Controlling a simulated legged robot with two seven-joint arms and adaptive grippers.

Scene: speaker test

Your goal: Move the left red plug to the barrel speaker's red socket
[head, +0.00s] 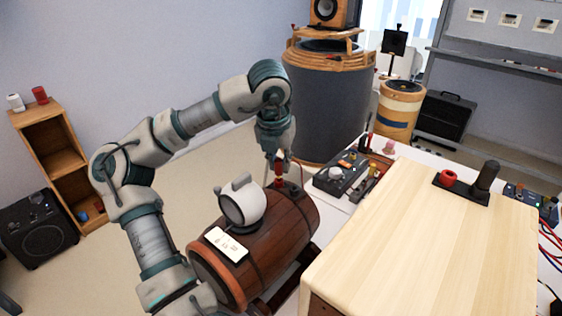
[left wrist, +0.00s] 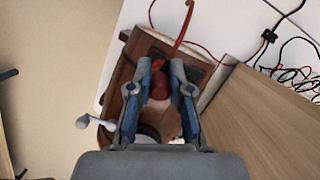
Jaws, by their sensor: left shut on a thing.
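The barrel speaker (head: 255,250) is a brown wooden barrel lying on its side, with a white horn-like part (head: 241,203) on top. My left gripper (head: 279,158) points down over the barrel's far right end. It is shut on a red plug (left wrist: 160,84), seen between the fingers in the left wrist view, with a red cable (left wrist: 181,30) running upward. A dark terminal plate (head: 290,192) with red parts lies under the gripper. The fingers and plug hide the red socket, so I cannot tell whether the plug is in it. My right gripper is out of view.
A pale wooden box (head: 415,240) stands close right of the barrel, bearing a plate with a red knob (head: 447,177) and a black post (head: 484,177). A control box (head: 341,174) stands on the white table behind. A large grey drum speaker (head: 325,105) stands farther back.

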